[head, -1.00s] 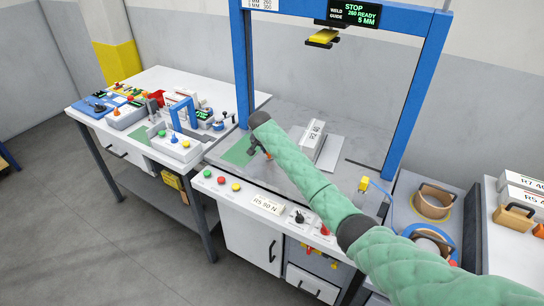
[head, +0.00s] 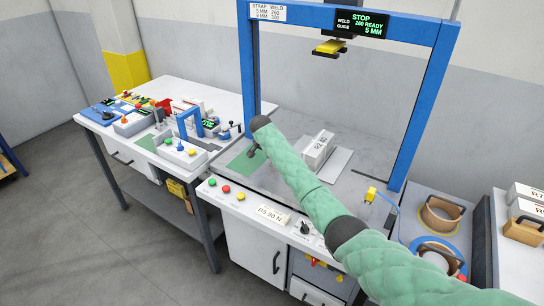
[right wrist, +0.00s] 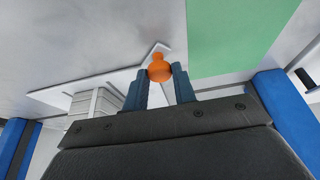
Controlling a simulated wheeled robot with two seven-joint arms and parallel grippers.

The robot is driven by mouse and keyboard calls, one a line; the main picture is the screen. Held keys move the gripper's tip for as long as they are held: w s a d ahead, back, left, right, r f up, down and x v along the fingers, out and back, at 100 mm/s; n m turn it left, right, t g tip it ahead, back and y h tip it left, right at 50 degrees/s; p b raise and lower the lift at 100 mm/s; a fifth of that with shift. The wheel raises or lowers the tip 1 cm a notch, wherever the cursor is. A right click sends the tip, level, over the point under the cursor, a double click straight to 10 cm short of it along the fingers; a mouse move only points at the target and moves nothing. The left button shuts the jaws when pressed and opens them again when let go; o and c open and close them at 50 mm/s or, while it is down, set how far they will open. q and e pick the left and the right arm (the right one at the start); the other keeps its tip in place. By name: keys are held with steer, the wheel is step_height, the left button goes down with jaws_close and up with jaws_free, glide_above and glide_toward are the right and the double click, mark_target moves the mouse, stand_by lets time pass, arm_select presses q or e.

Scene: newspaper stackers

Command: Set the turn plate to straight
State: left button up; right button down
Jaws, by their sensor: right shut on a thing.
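My right gripper (right wrist: 159,84) is shut on an orange knob (right wrist: 159,67), which shows between its two dark fingers in the right wrist view. The knob stands at the corner of a pale plate (right wrist: 62,92), which I take for the turn plate. In the head view this plate (head: 335,168) lies at an angle on the grey bed under the blue frame. A white bundle marked R2 40 (head: 317,152) rests on it. My right gripper (head: 254,150) is at the bed's left side; my green arm hides the knob there. My left gripper is not in view.
A green patch (head: 240,166) lies left of the gripper. A side table (head: 218,92) with small devices stands left. Strap rolls (head: 440,214) stand right. Buttons line the front panel (head: 250,203).

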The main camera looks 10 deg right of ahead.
steer(key=shift+w+r, duration=0.1)
steer(key=shift+r, duration=0.1)
steer(key=c, duration=1.3)
jaws_free()
steer(key=shift+w, duration=0.1)
steer(key=shift+o, duration=0.7)
steer(key=shift+w+f, duration=0.1)
steer(key=shift+f, duration=0.15)
steer(key=shift+s+a+r, duration=0.1)
steer(key=shift+s+r, duration=0.1)
steer(key=shift+r, duration=0.15)
arm_select(q)
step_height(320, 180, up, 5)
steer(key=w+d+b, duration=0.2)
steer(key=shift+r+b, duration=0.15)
steer(key=shift+b, duration=0.15)
arm_select(e)
steer(key=v, duration=0.7)
